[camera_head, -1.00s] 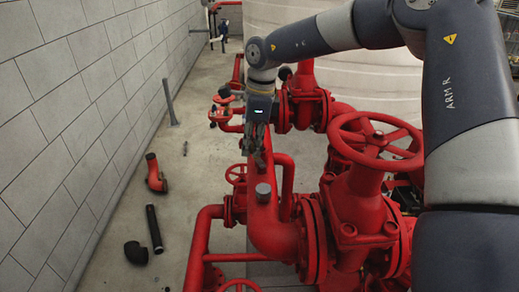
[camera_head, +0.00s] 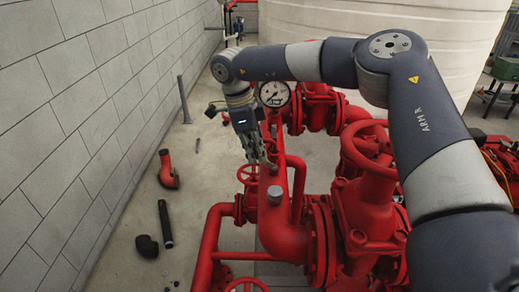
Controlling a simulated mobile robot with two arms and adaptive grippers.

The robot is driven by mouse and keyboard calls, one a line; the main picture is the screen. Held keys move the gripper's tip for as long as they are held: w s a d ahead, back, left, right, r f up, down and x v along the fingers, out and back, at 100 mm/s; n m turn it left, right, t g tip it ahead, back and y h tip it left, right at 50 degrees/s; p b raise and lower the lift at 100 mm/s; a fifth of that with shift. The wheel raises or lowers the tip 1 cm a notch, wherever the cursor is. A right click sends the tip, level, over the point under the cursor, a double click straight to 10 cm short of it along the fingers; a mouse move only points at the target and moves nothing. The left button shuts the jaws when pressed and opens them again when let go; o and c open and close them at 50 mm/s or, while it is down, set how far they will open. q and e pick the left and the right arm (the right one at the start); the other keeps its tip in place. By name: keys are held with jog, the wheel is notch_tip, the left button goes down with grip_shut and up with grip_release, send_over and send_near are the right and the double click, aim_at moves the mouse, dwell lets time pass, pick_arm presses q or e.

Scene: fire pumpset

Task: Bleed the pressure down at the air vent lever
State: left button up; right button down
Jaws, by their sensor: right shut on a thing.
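My right arm comes in from the right and reaches across the red pipework. My right gripper (camera_head: 262,157) points down and right onto the top of the thick red pipe (camera_head: 283,238), just behind a grey round cap (camera_head: 273,196). Its fingers are shut on a small fitting there, at the place of the air vent lever. The lever is mostly hidden by the fingers and too small to make out clearly. A white-faced pressure gauge (camera_head: 274,94) stands just behind the gripper; its reading is too small to tell. My left gripper is out of view.
A large red handwheel valve (camera_head: 368,150) stands to the right, under my arm. A small red handwheel (camera_head: 248,174) is left of the gripper. A pale tank (camera_head: 440,45) is behind. Loose pipe pieces (camera_head: 165,224) lie on the floor along the grey wall (camera_head: 60,130).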

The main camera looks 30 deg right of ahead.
dwell(0.4)
jog(key=c, duration=2)
grip_release()
jog(key=shift+d, duration=0.1)
jog(key=shift+c, duration=0.2)
notch_tip(320, 180, up, 10)
jog(key=shift+s+d, duration=0.1)
